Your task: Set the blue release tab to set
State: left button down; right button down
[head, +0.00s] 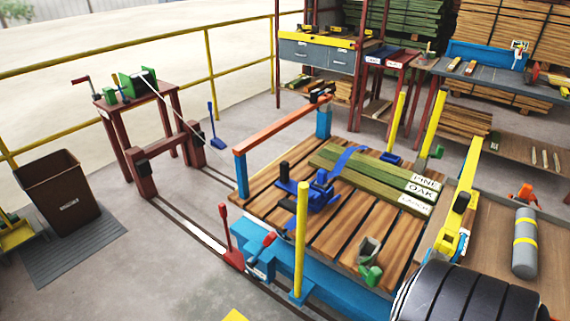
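Neither of my grippers shows in the head view. A blue ratchet-like device (318,190) with black handles sits on the wooden slat deck, and a blue strap (347,158) runs from it over the green boards. A small blue part (321,176) stands up on the device; I cannot tell if it is the release tab or which way it is set. A blue-footed lever (213,128) stands on the floor behind, and a blue box with a white label (262,262) sits at the deck's near left corner.
The slat deck (345,232) carries green boards (375,178) with labels. Yellow posts (301,240) and an orange rail (285,125) stand around it. A red lever (227,235) is at its left. A black banded cylinder (470,298) fills the lower right.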

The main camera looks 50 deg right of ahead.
aim_at(337, 197)
jog(key=u, duration=0.45)
jog(key=l+u, duration=0.15)
jog(key=u, duration=0.8)
jog(key=l+u, duration=0.1)
jog(key=u, duration=0.85)
jog(key=k+l+u, duration=0.1)
jog(key=u, duration=0.85)
jog(key=k+u, duration=0.2)
jog(key=k+z, duration=0.1)
jog(key=z, duration=1)
jog(key=k+l+z, duration=0.1)
jog(key=z, duration=0.45)
jog(key=l+z, duration=0.1)
jog(key=z, duration=0.45)
jog(key=k+l+z, duration=0.1)
jog(key=z, duration=0.45)
jog(key=l+z, duration=0.15)
jog(key=z, duration=0.4)
jog(key=l+z, duration=0.15)
jog(key=z, duration=0.95)
jog(key=i+l, duration=0.05)
jog(key=i, duration=0.05)
